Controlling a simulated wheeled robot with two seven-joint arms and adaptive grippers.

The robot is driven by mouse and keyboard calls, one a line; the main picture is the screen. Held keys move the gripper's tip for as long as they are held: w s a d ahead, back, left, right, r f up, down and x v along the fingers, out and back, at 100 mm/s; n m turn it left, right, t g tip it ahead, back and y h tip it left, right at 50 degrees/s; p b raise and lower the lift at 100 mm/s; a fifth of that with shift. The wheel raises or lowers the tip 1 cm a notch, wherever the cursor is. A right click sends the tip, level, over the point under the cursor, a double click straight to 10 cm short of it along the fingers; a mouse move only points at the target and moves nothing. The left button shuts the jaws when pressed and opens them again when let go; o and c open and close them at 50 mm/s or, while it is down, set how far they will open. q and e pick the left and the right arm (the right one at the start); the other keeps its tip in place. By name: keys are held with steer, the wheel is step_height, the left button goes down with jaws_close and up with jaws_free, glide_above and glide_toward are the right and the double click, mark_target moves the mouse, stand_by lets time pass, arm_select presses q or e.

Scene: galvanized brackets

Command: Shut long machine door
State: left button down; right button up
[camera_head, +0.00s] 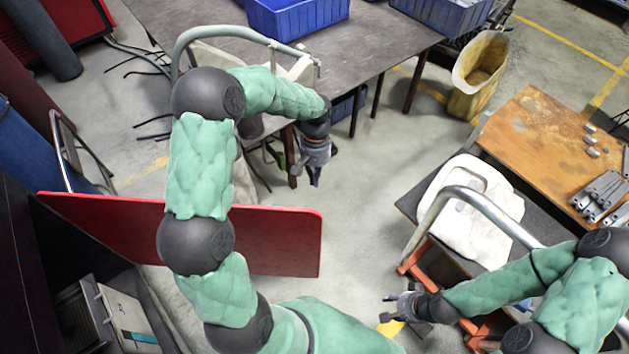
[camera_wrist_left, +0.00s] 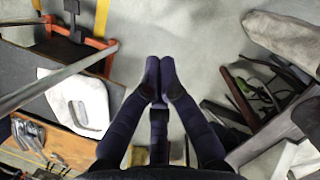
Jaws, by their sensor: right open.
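The long machine door (camera_head: 278,240) is a red panel standing out from the dark machine (camera_head: 22,260) at the left of the head view. It is open, and my left arm crosses in front of its middle. My left gripper (camera_head: 315,181) hangs over the floor beyond the door's free right end, apart from it. In the left wrist view its dark fingers (camera_wrist_left: 159,78) lie together with nothing between them. The door is not seen in that view. My right gripper (camera_head: 397,303) is open and empty at the lower middle, well right of the door.
A grey table (camera_head: 375,45) with blue bins (camera_head: 297,14) stands at the back. A yellowish bin (camera_head: 478,75) stands behind. Floor right of the door is clear.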

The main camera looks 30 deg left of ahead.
arm_select(q)
steer(key=s+d+f+b, duration=0.2)
steer(key=s+f, duration=0.3)
steer(key=f, duration=0.2)
steer(key=shift+d, duration=0.25)
arm_select(e)
steer(key=shift+f, duration=1.35)
arm_select(q)
steer(key=shift+s, duration=0.15)
